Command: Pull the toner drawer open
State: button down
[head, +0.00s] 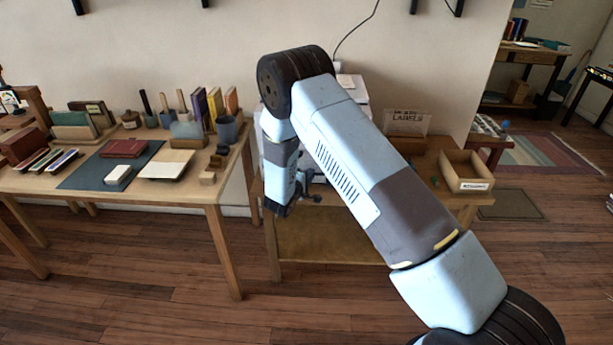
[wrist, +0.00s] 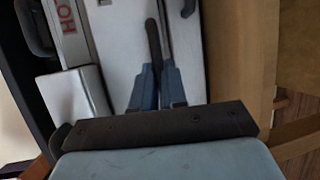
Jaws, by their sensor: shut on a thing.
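The white printer (head: 352,88) with the toner drawer stands on the middle table, mostly hidden behind my arm in the head view. In the wrist view, the pale front panel of the toner drawer (wrist: 118,45) lies ahead of my gripper (wrist: 158,35), beside a grey strip with red "HO" lettering (wrist: 66,18). My gripper's two slim fingers are close together, shut on the drawer's handle at the panel. How far the drawer stands out cannot be told.
A table at left holds books, a dark mat (head: 80,172) and cups (head: 227,128). Right of the printer are a "LABELS" sign (head: 408,121) and an open wooden tray (head: 466,172). A lower shelf (head: 330,240) lies below. Floor in front is clear.

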jog(key=s, duration=1.3)
jog(key=shift+s+a, duration=0.15)
jog(key=shift+a, duration=0.1)
jog(key=shift+f, duration=0.1)
jog(key=c, duration=1.5)
grip_release()
jog(key=shift+o, duration=0.3)
jog(key=v, duration=1.3)
jog(key=shift+s+a, duration=0.2)
jog(key=shift+s, duration=0.1)
